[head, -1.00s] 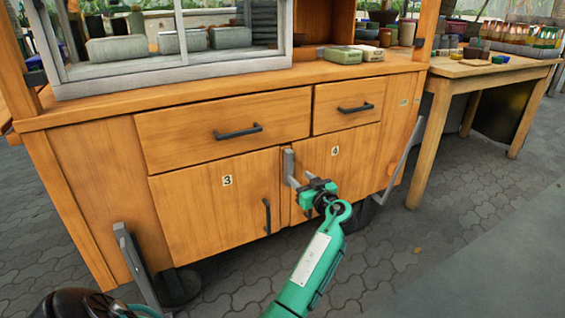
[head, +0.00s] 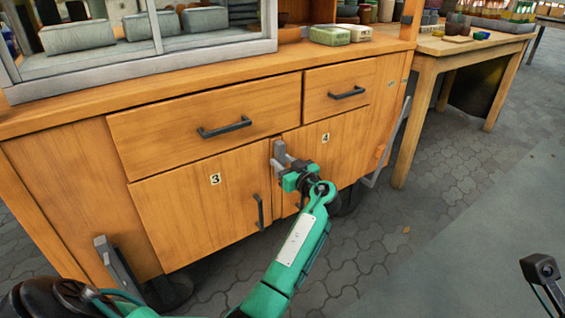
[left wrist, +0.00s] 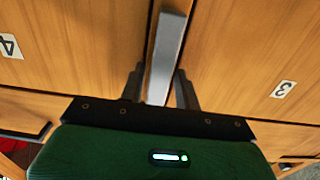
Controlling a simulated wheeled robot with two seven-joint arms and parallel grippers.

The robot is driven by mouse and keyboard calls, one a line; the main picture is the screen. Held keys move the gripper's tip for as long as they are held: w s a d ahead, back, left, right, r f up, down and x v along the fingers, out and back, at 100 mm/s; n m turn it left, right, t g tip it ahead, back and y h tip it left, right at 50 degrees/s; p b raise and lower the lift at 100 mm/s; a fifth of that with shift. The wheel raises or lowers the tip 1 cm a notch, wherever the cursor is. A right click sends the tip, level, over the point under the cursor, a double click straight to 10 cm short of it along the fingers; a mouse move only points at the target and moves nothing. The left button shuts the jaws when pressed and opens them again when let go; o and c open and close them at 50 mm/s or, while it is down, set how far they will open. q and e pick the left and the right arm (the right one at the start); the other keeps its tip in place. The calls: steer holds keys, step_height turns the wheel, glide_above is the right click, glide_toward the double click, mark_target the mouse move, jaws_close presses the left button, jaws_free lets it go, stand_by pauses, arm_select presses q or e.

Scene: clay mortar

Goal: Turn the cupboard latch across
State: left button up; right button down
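The latch (head: 279,153) is a grey bar standing upright at the seam between cupboard door 3 (head: 190,205) and cupboard door 4 (head: 340,145). My left gripper (head: 288,165) is at the latch, reaching in from below on the green arm. In the left wrist view the latch (left wrist: 167,50) runs between the two dark fingers of the left gripper (left wrist: 160,87). The fingers are apart, one on each side of the bar; a narrow gap shows beside the left finger. The latch's lower part is hidden by the gripper. My right gripper is not in view.
Black handles (head: 259,211) sit on the cupboard front, with two drawers above the doors. A grey bracket (head: 115,265) stands at the lower left. A wooden table (head: 430,70) is at the right. A dark jointed part (head: 540,268) shows at the lower right. Paving in front is clear.

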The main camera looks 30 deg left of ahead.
arm_select(q)
jaws_close()
